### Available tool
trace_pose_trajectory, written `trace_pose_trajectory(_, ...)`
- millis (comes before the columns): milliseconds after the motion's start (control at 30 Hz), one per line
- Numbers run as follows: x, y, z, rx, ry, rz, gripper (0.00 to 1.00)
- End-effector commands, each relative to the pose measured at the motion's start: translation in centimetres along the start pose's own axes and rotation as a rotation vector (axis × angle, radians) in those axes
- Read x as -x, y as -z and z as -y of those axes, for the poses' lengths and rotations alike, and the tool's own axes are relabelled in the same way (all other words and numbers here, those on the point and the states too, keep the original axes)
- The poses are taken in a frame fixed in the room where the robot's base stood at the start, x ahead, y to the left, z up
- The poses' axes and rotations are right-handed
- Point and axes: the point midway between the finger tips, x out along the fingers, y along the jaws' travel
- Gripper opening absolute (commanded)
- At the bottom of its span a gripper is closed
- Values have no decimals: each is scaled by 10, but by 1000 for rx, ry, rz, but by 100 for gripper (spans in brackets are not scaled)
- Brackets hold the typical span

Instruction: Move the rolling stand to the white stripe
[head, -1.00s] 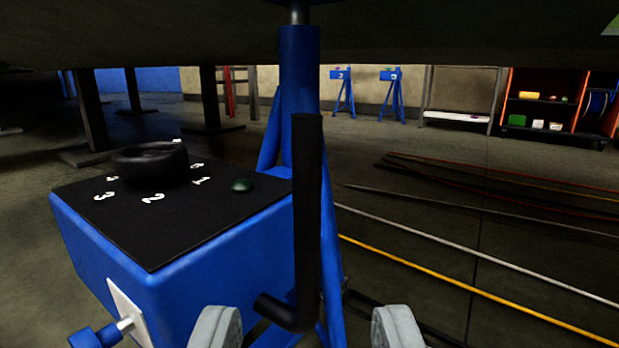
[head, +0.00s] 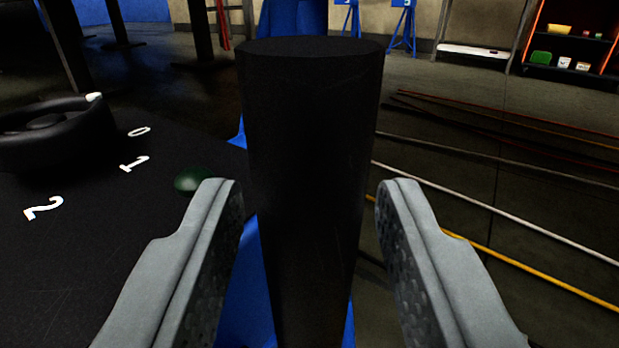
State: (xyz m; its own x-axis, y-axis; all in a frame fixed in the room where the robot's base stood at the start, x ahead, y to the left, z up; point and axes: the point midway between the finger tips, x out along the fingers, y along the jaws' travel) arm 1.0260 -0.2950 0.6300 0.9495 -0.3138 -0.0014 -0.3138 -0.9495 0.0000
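The rolling stand's thick black upright handle (head: 308,150) fills the middle of the head view. Blue parts of the stand (head: 293,18) show behind and below it, mostly hidden by the handle. My gripper (head: 305,195) is open, with one grey finger on each side of the handle. A gap shows between each finger and the handle. The white stripe (head: 500,213) runs slanting across the floor at the right, beside a yellow stripe (head: 500,247). The stand's feet are not visible.
At left is a black top (head: 90,260) with white numbers, a black dial (head: 55,135) and a green button (head: 194,179). Dark and red stripes (head: 510,120) lie farther back on the floor. Shelves (head: 575,50) stand at the back right. The right floor looks clear.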

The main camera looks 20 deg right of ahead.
Motion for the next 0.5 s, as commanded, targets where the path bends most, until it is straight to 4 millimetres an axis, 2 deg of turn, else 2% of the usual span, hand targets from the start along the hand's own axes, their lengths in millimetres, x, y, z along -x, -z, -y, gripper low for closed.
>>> trace_pose_trajectory(300,-2,1,0,0,0,-1,37)
trace_pose_trajectory(500,-2,1,0,0,0,-1,0)
